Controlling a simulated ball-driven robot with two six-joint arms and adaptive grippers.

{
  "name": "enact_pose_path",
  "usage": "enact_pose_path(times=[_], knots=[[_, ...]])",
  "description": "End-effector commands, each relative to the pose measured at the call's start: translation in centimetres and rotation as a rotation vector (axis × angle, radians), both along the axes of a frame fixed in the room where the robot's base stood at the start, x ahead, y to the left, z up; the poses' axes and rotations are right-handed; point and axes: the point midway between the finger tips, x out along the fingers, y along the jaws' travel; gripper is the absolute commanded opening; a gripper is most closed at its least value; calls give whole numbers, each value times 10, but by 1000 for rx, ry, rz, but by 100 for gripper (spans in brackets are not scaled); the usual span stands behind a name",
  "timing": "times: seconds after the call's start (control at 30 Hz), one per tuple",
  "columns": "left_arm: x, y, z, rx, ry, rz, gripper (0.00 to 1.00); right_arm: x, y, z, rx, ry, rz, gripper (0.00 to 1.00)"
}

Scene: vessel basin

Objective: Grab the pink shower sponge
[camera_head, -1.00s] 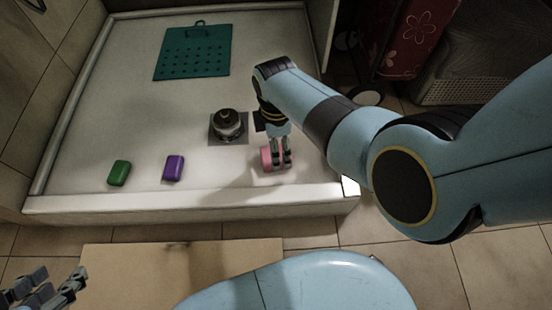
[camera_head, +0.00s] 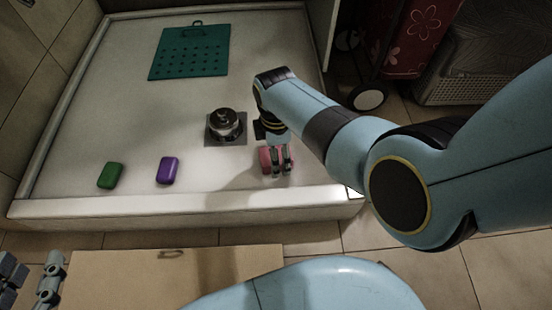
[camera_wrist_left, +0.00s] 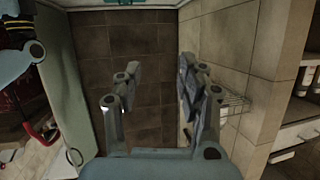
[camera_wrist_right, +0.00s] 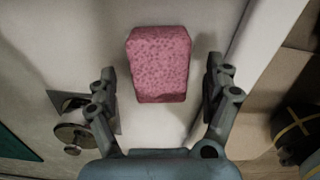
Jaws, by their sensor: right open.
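The pink shower sponge (camera_wrist_right: 159,64) is a speckled block on the white shower tray (camera_head: 120,90). In the right wrist view it lies ahead of my right gripper (camera_wrist_right: 164,85), roughly between the two spread fingers, with a gap visible on each side. In the head view my right gripper (camera_head: 282,160) is directly over the sponge (camera_head: 265,160) and hides part of it. My left gripper (camera_head: 30,285) is at the lower left corner, away from the sponge. The left wrist view shows its fingers (camera_wrist_left: 157,90) spread apart and empty, with dark floor tiles behind.
A green soap (camera_head: 110,175) and a purple soap (camera_head: 167,170) lie left of the sponge. A metal drain piece (camera_head: 226,124) stands just behind it. A green perforated mat (camera_head: 188,52) lies at the back. The tray's raised front rim (camera_head: 180,205) runs close in front.

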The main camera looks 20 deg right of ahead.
Motion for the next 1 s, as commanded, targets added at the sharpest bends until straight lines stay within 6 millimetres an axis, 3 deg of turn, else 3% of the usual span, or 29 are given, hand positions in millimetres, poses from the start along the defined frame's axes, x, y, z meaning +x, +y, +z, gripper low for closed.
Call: enact_pose_path(times=[0.3, 0.67, 1.0], knots=[[40, -6, 52, 1, -240, -27, 40, -1, 0, -13, 0, 1, 0, 85], [46, -7, 64, 1, -286, -32, 40, 0, 0, -13, 1, -1, 0, 85], [46, -7, 64, 2, -285, -32, 40, 0, 0, -13, 0, 0, 0, 43]])
